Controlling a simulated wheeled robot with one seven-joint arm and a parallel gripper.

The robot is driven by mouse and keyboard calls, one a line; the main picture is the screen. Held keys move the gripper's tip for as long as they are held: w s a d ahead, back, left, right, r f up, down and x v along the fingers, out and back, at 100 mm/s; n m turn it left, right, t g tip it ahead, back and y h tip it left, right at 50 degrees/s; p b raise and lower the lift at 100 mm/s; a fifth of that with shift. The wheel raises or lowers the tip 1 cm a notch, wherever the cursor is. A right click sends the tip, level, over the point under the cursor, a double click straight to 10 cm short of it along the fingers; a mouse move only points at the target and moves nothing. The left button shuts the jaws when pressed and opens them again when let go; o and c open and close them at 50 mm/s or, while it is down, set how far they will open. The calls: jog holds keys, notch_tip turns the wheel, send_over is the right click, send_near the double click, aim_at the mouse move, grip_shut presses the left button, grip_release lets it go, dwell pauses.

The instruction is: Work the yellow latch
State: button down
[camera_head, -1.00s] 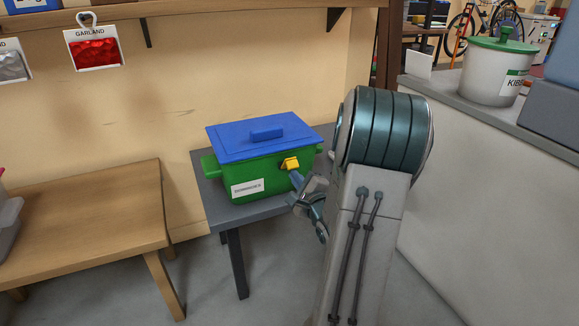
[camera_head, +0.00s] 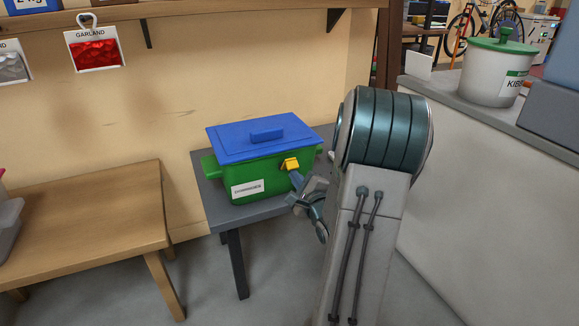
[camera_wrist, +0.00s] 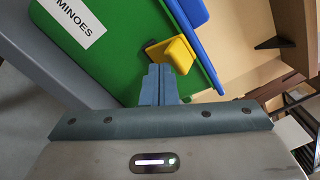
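A green box (camera_head: 270,181) with a blue lid (camera_head: 235,146) stands on a small dark grey table. A yellow latch (camera_head: 291,163) sits on the front of the box just under the lid's edge. In the wrist view the latch (camera_wrist: 174,54) is an angled yellow piece against the green wall, beside the blue lid edge (camera_wrist: 205,60). My gripper (camera_wrist: 158,72) has its two fingers together, tips at the latch's lower side and covering part of it. Whether the tips touch the latch is hard to tell. The gripper (camera_head: 294,178) also shows in the head view.
A white label (camera_head: 248,189) is on the box front. A wooden bench (camera_head: 90,210) stands to the left, with open floor between it and the grey table (camera_head: 225,214). A grey counter (camera_head: 480,160) with a white bin (camera_head: 490,75) is on the right.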

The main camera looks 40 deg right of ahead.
jog(key=shift+w+r+p, duration=0.2)
jog(key=shift+r+p, duration=0.4)
jog(key=shift+w+d+r+p, duration=0.15)
jog(key=shift+w+r+p, duration=0.25)
jog(key=shift+r+p, duration=0.3)
jog(key=shift+f, duration=0.2)
jog(key=v, duration=0.7)
jog(key=shift+f+p, duration=0.4)
dwell(0.3)
